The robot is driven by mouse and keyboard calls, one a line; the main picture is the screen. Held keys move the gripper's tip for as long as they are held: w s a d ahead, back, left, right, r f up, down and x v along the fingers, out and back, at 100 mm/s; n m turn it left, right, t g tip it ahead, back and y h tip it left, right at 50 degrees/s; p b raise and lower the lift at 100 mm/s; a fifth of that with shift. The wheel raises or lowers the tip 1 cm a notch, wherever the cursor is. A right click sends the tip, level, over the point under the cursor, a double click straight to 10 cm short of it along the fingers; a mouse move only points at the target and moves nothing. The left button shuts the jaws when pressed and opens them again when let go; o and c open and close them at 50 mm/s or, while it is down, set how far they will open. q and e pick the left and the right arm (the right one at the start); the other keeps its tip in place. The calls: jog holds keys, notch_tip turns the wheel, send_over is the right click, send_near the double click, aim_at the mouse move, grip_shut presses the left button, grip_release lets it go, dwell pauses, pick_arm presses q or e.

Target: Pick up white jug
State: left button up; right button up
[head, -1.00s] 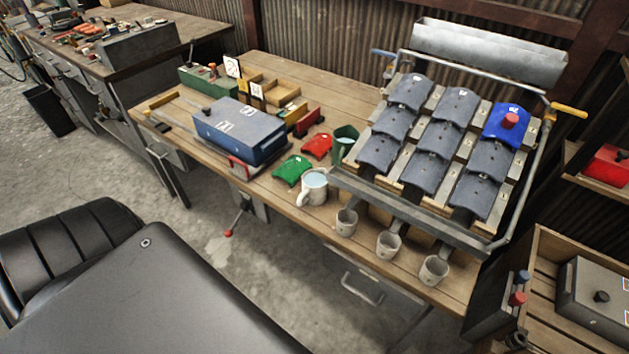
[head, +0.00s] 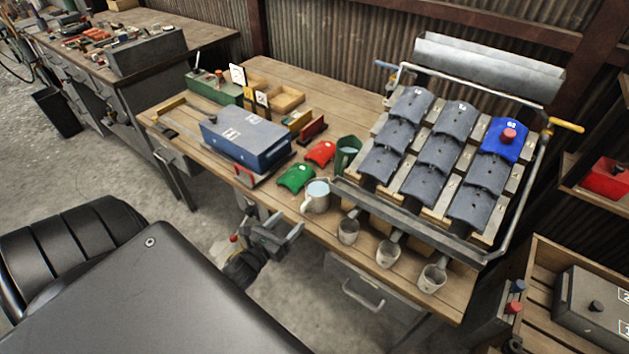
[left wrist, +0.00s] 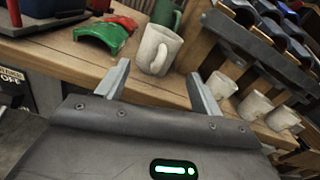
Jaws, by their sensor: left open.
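The white jug (head: 316,197) stands upright near the front edge of the wooden table, with pale blue liquid visible inside. Its handle points left and toward me in the head view. My right gripper is not in view.
Three small grey cups (head: 387,254) stand right of the jug under the rack (head: 400,215) of tiles. A blue box (head: 245,138) is left.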

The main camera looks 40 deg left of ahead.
aim_at(303, 206)
pick_arm(q)
jog(key=w, duration=0.2)
jog(key=w+p, duration=0.1)
jog(key=w, duration=0.5)
jog(key=shift+w+r+p, duration=0.1)
jog(key=shift+r+p, duration=0.25)
jog(key=shift+p, duration=0.05)
jog(key=shift+w+f, duration=0.15)
jog(key=shift+w, duration=0.4)
jog(key=shift+c, duration=0.5)
grip_shut()
